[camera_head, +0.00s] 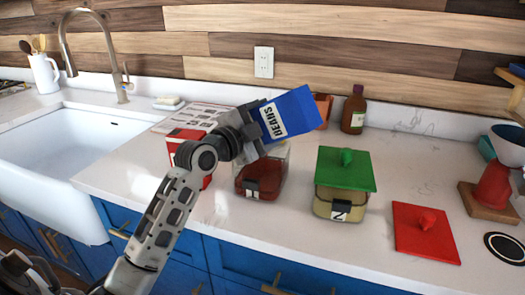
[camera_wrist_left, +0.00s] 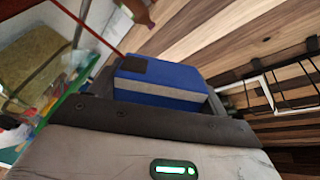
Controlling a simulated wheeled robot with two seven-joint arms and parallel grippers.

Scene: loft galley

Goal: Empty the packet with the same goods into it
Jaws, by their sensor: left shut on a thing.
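My left gripper (camera_head: 252,122) is shut on a blue packet (camera_head: 292,112) marked BEANS. The packet is tilted, raised above the counter, and shows blue in the left wrist view (camera_wrist_left: 160,82). Below it stands a clear container labelled 1 (camera_head: 262,180), uncovered as far as I see, with dark red contents. To its right stands a container labelled 2 (camera_head: 328,206) with pale contents. A green lid (camera_head: 345,168) lies over its top. A red lid (camera_head: 426,232) lies on the counter. I cannot tell whether anything is leaving the packet.
A red packet or box (camera_head: 184,141) stands left of container 1, partly behind my arm. A brown bottle (camera_head: 354,110) and an orange-brown pot (camera_head: 323,106) stand at the back. The sink (camera_head: 60,150) is at left; a wooden stand (camera_head: 488,203) is at right.

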